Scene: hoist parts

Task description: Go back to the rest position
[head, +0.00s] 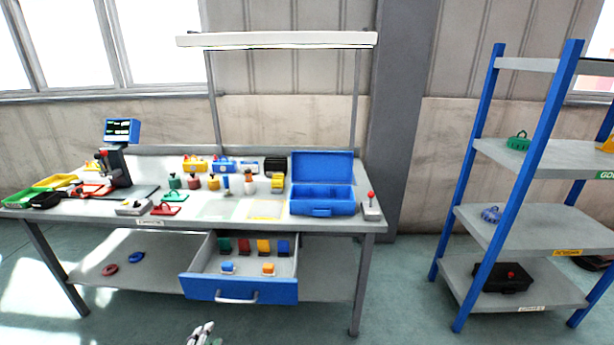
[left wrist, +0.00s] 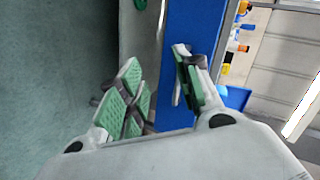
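My left gripper (head: 202,334) shows only as fingertips at the bottom edge of the head view, in front of and below the open drawer. In the left wrist view my left gripper (left wrist: 160,82) has its green-padded fingers spread apart, with nothing between them. The blue drawer front (left wrist: 190,35) lies beyond the fingers there. My right gripper is in neither view.
The workbench (head: 340,226) carries an open blue case (head: 322,207) and several small parts. Its blue drawer (head: 240,290) is pulled out, with coloured blocks inside. A blue-framed shelf rack (head: 530,165) stands at the right. The floor between them is clear.

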